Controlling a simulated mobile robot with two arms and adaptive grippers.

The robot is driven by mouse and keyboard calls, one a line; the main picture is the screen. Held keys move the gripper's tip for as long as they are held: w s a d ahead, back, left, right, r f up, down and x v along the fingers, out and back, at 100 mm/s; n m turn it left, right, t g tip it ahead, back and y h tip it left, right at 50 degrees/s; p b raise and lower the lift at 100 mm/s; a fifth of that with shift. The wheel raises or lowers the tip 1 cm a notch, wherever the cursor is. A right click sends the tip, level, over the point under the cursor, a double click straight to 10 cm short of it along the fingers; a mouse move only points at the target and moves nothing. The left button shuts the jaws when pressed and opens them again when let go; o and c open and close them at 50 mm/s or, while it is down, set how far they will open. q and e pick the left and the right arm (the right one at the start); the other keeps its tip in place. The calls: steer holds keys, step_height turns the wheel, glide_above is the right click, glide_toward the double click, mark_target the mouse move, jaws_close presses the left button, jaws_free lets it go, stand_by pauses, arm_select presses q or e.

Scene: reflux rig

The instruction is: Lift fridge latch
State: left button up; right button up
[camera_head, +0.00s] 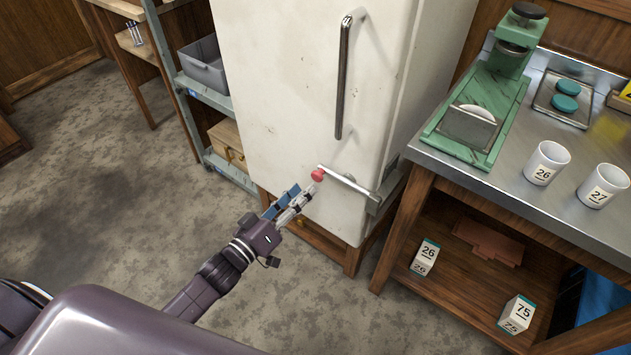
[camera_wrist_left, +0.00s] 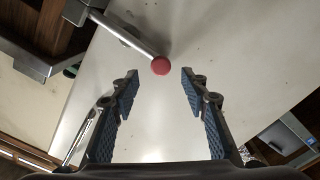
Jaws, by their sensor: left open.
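The white fridge (camera_head: 285,90) stands in the middle of the head view, its door closed. A metal latch bar (camera_head: 345,183) with a red knob (camera_head: 317,175) at its left end lies across the lower door. My left gripper (camera_head: 304,193) is just below and left of the knob, open and empty. In the left wrist view the red knob (camera_wrist_left: 161,65) sits ahead of the gap between the open fingers (camera_wrist_left: 159,72), with the latch bar (camera_wrist_left: 122,35) running to the upper left. I cannot tell whether the fingers touch the knob. My right gripper is out of view.
A long metal door handle (camera_head: 343,80) stands upright above the latch. A steel-topped bench (camera_head: 535,185) with mugs and a green press (camera_head: 490,90) is close on the right. A shelf with a grey bin (camera_head: 205,65) is on the left. Floor at the lower left is clear.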

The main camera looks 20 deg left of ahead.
mark_target(315, 178)
arm_select(q)
steer(key=x, duration=0.6)
steer(key=shift+w+f+b, duration=0.1)
steer(key=shift+w+b, duration=0.2)
steer(key=shift+b, duration=0.1)
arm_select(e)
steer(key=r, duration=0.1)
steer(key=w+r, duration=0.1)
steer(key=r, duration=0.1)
arm_select(q)
steer(key=shift+c, duration=0.6)
steer(key=shift+s, duration=0.1)
jaws_close()
